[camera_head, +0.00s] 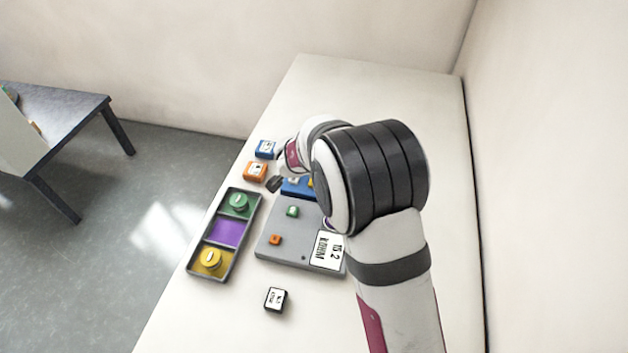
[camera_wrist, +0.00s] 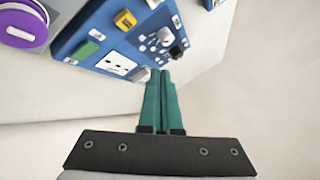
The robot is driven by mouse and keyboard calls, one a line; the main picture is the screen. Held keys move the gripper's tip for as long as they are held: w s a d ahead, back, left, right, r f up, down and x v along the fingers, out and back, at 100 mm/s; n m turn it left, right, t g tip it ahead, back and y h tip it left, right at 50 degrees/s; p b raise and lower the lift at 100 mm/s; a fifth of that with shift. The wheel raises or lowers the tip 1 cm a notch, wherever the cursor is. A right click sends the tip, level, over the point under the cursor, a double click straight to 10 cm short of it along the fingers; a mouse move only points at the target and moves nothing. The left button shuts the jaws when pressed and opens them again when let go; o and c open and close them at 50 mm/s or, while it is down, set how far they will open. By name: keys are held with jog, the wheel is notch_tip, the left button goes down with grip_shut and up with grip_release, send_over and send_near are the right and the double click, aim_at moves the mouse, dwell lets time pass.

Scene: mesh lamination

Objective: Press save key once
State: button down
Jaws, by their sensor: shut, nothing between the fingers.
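Three small keys with white label faces stand on the white table in the head view: a blue key (camera_head: 265,148), an orange key (camera_head: 255,171) and a black key (camera_head: 276,298). Their labels are too small to read, so I cannot tell which is the save key. My gripper (camera_head: 274,184) is beside the orange key, to its lower right. In the wrist view my gripper (camera_wrist: 160,76) shows two teal fingers shut together with nothing between them. The tips overlap the edge of a blue panel (camera_wrist: 88,24); contact cannot be told.
The blue panel carries a yellow switch (camera_wrist: 125,19), a green block (camera_wrist: 84,49), a socket plate and grey knobs. A grey board (camera_head: 285,255) and a three-section tray (camera_head: 207,243) lie nearby. A purple round part (camera_wrist: 20,24) is at the wrist view's left. The table's right side is clear.

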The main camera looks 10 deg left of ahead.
notch_tip(320, 180, down, 7)
jog(key=shift+f, duration=0.2)
dwell(2.1)
jog(key=shift+f, duration=0.4)
jog(key=shift+f, duration=0.45)
dwell(0.7)
jog(key=shift+r, duration=0.85)
jog(key=shift+r, duration=2.55)
